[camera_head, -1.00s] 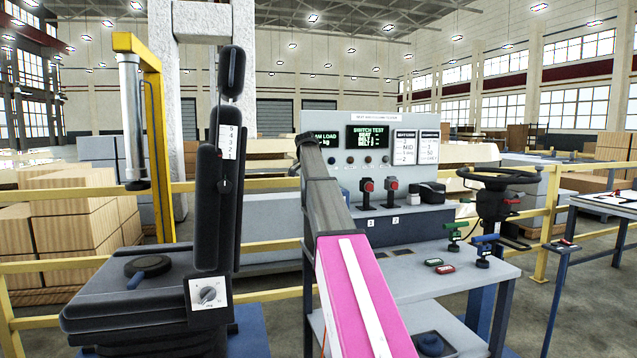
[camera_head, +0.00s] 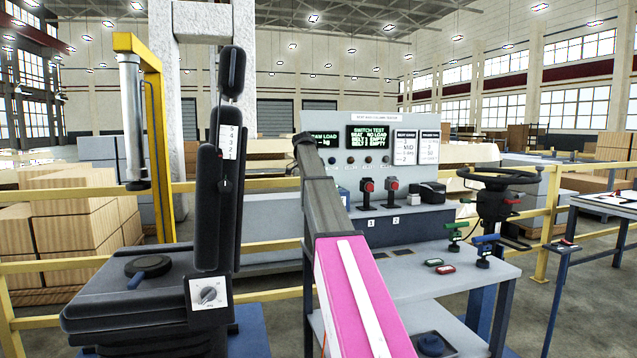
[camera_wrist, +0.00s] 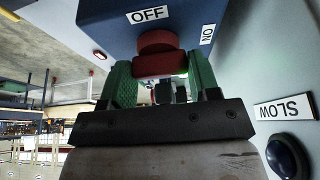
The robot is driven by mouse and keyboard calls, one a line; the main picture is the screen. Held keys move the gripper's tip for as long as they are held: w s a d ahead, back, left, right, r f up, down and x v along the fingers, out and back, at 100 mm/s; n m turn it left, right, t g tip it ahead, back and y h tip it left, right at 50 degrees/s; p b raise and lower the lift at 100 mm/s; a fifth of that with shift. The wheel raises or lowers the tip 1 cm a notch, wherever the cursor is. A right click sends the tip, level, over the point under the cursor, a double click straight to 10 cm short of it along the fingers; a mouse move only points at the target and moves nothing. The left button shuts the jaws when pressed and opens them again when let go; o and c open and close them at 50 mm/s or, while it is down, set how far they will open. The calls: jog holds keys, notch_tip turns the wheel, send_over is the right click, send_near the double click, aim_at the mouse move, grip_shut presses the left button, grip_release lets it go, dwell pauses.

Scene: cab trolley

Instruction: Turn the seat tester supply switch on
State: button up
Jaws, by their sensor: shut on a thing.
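The red switch knob (camera_wrist: 158,64) shows in the wrist view on a dark blue box (camera_wrist: 112,22), with an OFF label above it and an ON label to its right, both turned in the picture. My gripper (camera_wrist: 162,72) has its green fingers on either side of the knob and is shut on it. I cannot tell which label the knob points to. In the head view the seat tester (camera_head: 420,122) stands behind my pink and grey arm. My gripper and the switch are hidden there.
The black seat (camera_head: 212,190) stands left of my arm. A shelf with coloured latches (camera_head: 440,268) and a steering wheel (camera_head: 498,176) are to the right.

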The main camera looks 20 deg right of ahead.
jog(key=o, duration=0.9)
jog(key=shift+r, duration=0.1)
jog(key=v, duration=1)
jog(key=shift+a+r, duration=0.15)
jog(key=shift+r, duration=0.2)
